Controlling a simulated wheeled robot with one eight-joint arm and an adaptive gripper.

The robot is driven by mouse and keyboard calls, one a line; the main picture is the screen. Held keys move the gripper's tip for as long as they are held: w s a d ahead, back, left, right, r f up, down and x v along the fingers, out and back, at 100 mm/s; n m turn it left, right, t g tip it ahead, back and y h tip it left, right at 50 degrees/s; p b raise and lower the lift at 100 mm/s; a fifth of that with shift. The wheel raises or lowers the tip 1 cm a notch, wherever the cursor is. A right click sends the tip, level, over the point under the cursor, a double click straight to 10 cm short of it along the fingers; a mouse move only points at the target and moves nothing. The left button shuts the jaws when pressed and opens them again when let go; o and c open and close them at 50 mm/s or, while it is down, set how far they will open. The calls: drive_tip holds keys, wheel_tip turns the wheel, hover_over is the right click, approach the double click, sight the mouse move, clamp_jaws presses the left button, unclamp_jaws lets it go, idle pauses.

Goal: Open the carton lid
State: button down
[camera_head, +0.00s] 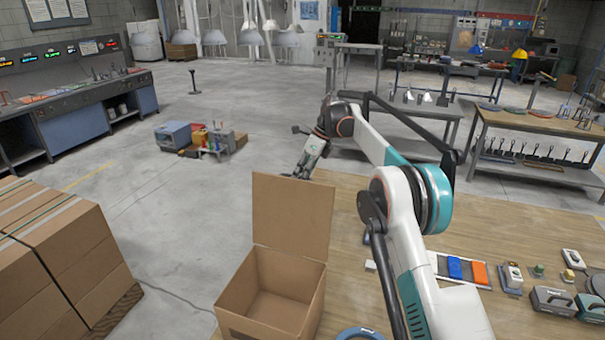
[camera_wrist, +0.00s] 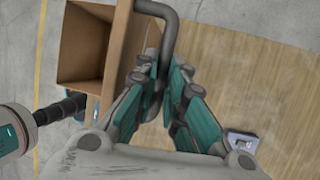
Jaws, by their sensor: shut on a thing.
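The carton (camera_head: 234,291) is an open-topped brown cardboard box at the wooden table's front left edge. Its lid (camera_head: 292,216) stands about upright along the box's far side, so the inside shows. My gripper (camera_wrist: 166,78) is beyond the lid; in the head view its fingertips are hidden behind it. In the wrist view the fingers close around a dark grey bent handle (camera_wrist: 171,28), beside the lid, which is seen nearly edge-on. The handle seems fixed to the lid, but the joint is not clear. The carton's open inside (camera_wrist: 82,45) shows at upper left.
Stacked cartons (camera_head: 60,250) stand on a pallet at left. On the table right of my arm lie a tray with blue and orange pieces (camera_head: 455,268) and several small devices (camera_head: 553,299). A bare table strip (camera_head: 345,215) lies right of the lid.

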drive_tip(key=shift+w+d+f, duration=0.1)
drive_tip(key=shift+w+d, duration=0.2)
drive_tip(key=shift+w, duration=0.1)
drive_tip(key=c, duration=2.1)
unclamp_jaws()
drive_tip(key=o, duration=0.4)
drive_tip(key=shift+w+f, duration=0.15)
drive_tip(key=shift+w, duration=0.1)
drive_tip(key=shift+o, duration=0.2)
drive_tip(key=shift+w+f, duration=0.1)
drive_tip(key=shift+w, duration=0.15)
drive_tip(key=v, duration=0.7)
drive_tip(key=shift+r, duration=0.3)
drive_tip(key=shift+s, duration=0.2)
